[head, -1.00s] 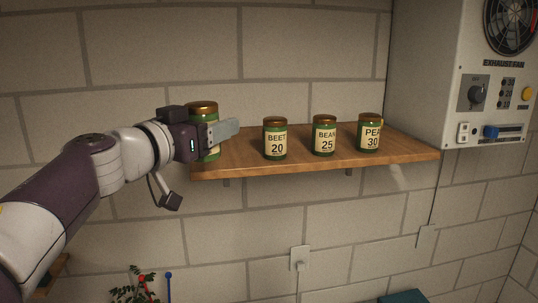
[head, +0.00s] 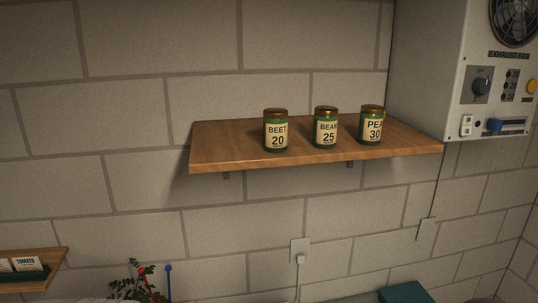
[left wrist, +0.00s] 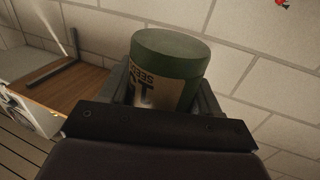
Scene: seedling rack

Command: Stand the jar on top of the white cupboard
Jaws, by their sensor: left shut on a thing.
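The jar (left wrist: 171,62) is dark green with a cream label, and its lettering is upside down in the left wrist view. A plain green end shows at the picture's top; its other end is hidden by the gripper. My left gripper (left wrist: 166,92) is shut on the jar, with one finger on each side. It is clear of the shelf and out of the head view. My right gripper is in neither view. I cannot make out a white cupboard for certain in these views.
A wooden shelf (head: 225,157) holds three jars, beet (head: 276,132), bean (head: 326,128) and pea (head: 371,125); its left part is bare. A white exhaust fan box (head: 450,75) hangs at right. A lower shelf (head: 50,272) with a tomato-labelled tray is at lower left.

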